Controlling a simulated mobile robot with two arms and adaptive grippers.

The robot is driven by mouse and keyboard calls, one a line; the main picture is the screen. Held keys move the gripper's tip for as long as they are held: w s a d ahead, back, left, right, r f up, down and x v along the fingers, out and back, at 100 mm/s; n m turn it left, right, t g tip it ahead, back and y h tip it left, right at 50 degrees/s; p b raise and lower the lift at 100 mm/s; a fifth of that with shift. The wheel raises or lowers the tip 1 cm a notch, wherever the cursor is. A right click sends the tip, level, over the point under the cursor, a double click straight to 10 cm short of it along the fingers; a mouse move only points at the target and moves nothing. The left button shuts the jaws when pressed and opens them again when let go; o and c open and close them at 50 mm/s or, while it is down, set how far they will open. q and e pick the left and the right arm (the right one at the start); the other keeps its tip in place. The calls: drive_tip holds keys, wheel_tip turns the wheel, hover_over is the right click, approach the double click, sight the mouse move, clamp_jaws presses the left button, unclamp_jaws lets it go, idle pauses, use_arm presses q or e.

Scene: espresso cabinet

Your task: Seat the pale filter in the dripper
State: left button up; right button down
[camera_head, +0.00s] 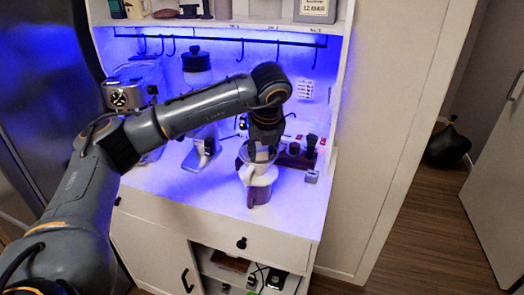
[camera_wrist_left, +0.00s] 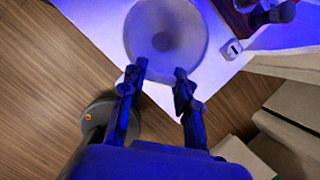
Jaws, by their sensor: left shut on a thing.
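The pale filter (camera_head: 246,155) shows as a light, wide-mouthed cone just below my left gripper (camera_head: 262,146) in the head view. My left gripper is shut on it. In the left wrist view the filter (camera_wrist_left: 165,38) is a round pale shape at the fingertips of my left gripper (camera_wrist_left: 161,72). The white dripper (camera_head: 260,178) is directly under the filter, on top of a dark mug-like vessel (camera_head: 259,195) on the counter. The filter's lower part overlaps the dripper, and I cannot tell whether they touch. My right gripper is not in view.
A dark wooden stand with tools (camera_head: 300,155) and a small grey cube (camera_head: 312,177) are right of the dripper. A scale-like silver device (camera_head: 203,153) is to the left. The white counter (camera_head: 205,192) is clear in front. Hooks hang from a rail (camera_head: 225,38) behind.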

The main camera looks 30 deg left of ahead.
use_arm(q)
drive_tip(key=o, duration=1)
drive_tip(key=v, duration=1.2)
drive_tip(key=shift+f, duration=0.1)
